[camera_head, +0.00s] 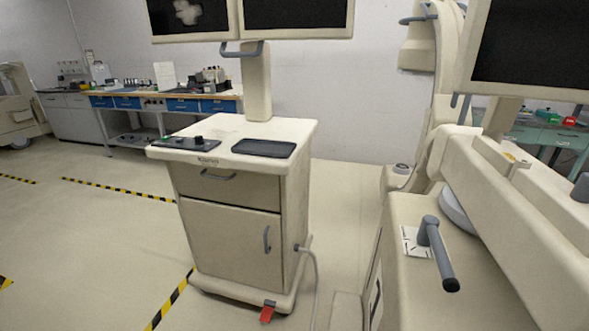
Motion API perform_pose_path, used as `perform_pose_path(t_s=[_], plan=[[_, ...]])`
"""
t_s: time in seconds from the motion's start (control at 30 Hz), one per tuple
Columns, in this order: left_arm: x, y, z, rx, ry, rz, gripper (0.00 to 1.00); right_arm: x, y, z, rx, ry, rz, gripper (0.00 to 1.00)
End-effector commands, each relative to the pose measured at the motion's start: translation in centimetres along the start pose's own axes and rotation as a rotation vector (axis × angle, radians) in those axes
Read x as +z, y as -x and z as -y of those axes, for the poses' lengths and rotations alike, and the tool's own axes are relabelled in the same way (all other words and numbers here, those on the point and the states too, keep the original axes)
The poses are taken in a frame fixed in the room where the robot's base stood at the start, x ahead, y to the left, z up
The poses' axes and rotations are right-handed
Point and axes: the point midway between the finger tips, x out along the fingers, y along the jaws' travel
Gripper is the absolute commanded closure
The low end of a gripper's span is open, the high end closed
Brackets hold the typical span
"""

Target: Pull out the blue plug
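A beige cart (236,235) stands in the middle of the view. A small grey-blue plug (299,248) sits against the lower right side panel of this cart. A pale cable (316,285) runs from it down toward the floor and out of the bottom of the frame. The plug is too small to tell its exact colour, but it looks seated against the panel. No other blue plug shows. Neither of my grippers is in view.
The cart carries a dark pad (263,148), a control panel (187,143) and monitors above. A red pedal (267,313) is at its base. A large beige machine (480,230) with a grey handle (437,253) fills the right. Open floor (90,240) lies left, with a workbench (165,97) behind.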

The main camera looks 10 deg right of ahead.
Motion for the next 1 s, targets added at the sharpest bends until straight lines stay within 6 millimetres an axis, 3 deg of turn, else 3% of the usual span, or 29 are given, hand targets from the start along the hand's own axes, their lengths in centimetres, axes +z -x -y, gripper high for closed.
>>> perform_pose_path(t_s=[0.7,1.0], plan=[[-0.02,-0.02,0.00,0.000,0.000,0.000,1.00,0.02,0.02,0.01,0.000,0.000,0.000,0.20],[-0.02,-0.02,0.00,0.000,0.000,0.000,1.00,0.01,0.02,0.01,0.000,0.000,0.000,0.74]])
